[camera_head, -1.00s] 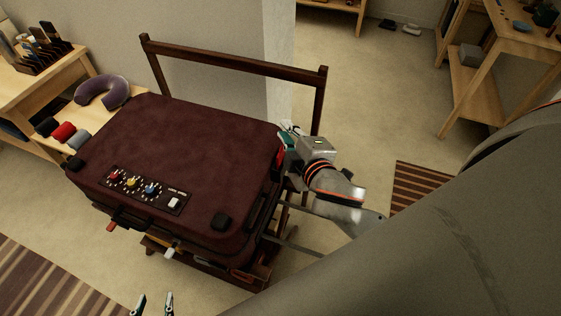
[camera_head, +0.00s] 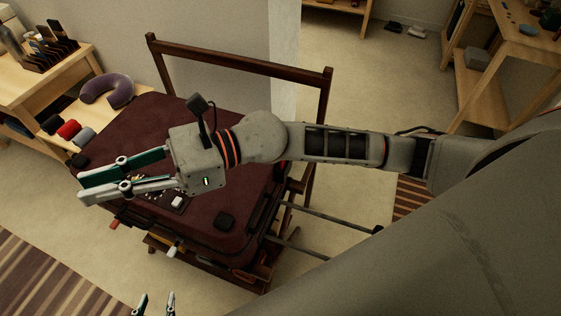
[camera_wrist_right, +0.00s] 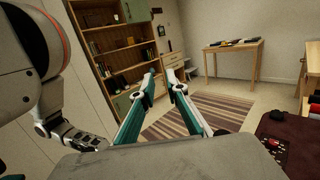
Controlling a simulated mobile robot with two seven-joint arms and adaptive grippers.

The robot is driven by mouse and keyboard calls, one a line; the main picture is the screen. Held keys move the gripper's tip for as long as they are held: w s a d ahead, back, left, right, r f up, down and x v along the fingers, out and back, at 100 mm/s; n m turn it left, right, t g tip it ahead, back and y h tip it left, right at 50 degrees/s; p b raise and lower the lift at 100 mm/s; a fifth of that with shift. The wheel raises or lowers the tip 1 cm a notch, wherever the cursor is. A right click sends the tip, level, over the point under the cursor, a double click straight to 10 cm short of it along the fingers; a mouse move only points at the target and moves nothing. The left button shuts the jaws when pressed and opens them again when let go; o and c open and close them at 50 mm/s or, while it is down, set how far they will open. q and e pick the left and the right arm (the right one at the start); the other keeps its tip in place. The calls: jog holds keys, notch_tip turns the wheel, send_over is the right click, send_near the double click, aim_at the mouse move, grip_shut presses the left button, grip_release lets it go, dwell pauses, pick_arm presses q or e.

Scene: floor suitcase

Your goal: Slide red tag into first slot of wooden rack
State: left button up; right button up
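A small red piece (camera_head: 114,225) shows at the front left of the dark red suitcase (camera_head: 240,180); I cannot tell whether it is the red tag. A small wooden rack (camera_head: 40,66) with dark upright pieces stands on the desk at the upper left; its slots are too small to make out. My right gripper (camera_head: 83,188) is over the suitcase's left part, fingers apart and empty, pointing left. Its fingers also show apart in the right wrist view (camera_wrist_right: 161,80). My left gripper (camera_head: 155,297) is at the bottom edge of the head view, open, with only its fingertips in sight.
The suitcase lies on a wooden stand (camera_head: 245,70) with a raised back rail. A purple neck pillow (camera_head: 108,90) and several rolls, one red (camera_head: 69,130), lie on the left bench. Yellow and white pieces show at the suitcase's front. Open floor is at the right.

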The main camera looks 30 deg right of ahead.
jog(key=w+d+f+n+g+h, duration=0.1)
jog(key=d+f+n+h, duration=0.35)
jog(key=f, duration=0.35)
jog(key=w+d+f+n+g+h, duration=0.1)
jog(key=w+d+f+n+h, duration=0.1)
jog(key=d+f+n+h, duration=0.35)
jog(key=w+d+f+h, duration=0.1)
jog(key=d+f, duration=0.1)
jog(key=d, duration=0.1)
jog(key=w+d+f+h, duration=0.2)
jog(key=d, duration=0.2)
jog(key=w+d+f+m+h, duration=0.1)
jog(key=d+f, duration=0.1)
jog(key=d, duration=0.2)
jog(key=shift+w+d+t+h, duration=0.25)
jog(key=shift+w+t+h, duration=0.05)
jog(key=shift+w+t, duration=0.1)
jog(key=w+d+h, duration=0.1)
jog(key=d, duration=0.3)
jog(key=w+d+h, duration=0.2)
jog(key=d, duration=0.3)
jog(key=w+d+h, duration=0.1)
jog(key=d, duration=0.4)
jog(key=shift+w+d+r+t+h, duration=0.1)
jog(key=shift+w+r+t+h, duration=0.2)
jog(key=shift+r+t+h, duration=0.1)
jog(key=f, duration=0.7)
jog(key=shift+s+f+b, duration=0.15)
jog(key=shift+s+b, duration=0.05)
jog(key=shift+b, duration=0.1)
